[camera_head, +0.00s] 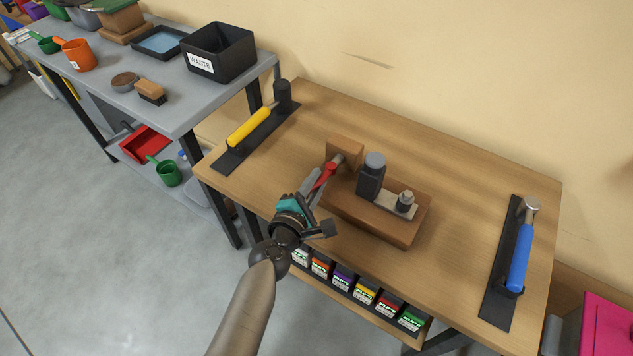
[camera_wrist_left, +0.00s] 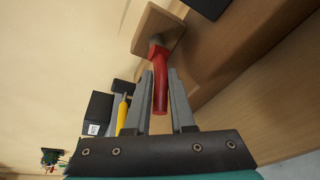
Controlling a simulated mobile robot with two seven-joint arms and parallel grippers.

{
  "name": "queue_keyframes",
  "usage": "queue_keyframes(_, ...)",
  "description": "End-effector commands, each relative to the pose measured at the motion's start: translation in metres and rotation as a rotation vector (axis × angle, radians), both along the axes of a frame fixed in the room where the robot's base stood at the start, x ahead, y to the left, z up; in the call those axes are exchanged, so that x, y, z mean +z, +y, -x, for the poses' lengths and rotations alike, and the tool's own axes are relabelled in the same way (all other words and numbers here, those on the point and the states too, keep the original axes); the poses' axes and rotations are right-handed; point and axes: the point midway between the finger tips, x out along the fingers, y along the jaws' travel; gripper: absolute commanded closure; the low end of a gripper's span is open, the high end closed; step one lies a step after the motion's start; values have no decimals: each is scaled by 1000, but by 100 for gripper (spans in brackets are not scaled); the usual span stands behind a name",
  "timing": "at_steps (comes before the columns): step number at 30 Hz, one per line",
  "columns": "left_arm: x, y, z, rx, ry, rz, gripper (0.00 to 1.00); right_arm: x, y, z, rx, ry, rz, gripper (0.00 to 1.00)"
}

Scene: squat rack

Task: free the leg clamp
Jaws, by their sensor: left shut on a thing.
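A wooden fixture (camera_head: 388,226) on the wooden bench has a small upright block (camera_head: 345,150), a dark post (camera_head: 371,178) and a pale plate with a bolt (camera_head: 405,203). I take it for the leg clamp. A red handle (camera_head: 325,175) sits at the upright block, with a short metal stem. My left gripper (camera_head: 316,183) reaches in from below and is shut on the red handle. In the left wrist view the red handle (camera_wrist_left: 160,82) lies between the two grey fingers, and the upright block (camera_wrist_left: 158,30) is beyond it. My right gripper is out of view.
A blue-handled hammer (camera_head: 520,258) lies at the right. Small labelled boxes (camera_head: 342,280) line a lower shelf. A grey table (camera_head: 100,85) holds a waste bin (camera_head: 219,52). The bench between fixture and blue hammer is clear.

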Motion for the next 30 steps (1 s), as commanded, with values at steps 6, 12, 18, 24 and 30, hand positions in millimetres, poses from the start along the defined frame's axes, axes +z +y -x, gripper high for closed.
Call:
queue_keyframes(6, -1, -1, 1, 0, 3, 1, 100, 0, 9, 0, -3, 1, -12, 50)
queue_keyframes(12, -1, -1, 0, 0, 3, 2, 75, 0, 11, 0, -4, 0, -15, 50)
queue_keyframes(18, -1, -1, 0, 1, 2, 1, 65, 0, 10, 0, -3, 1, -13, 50)
queue_keyframes(24, 0, 1, 2, 1, 1, 1, 65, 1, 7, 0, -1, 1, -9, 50)
queue_keyframes(30, 5, 9, 22, 1, 3, 0, 65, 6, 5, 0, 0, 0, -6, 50)
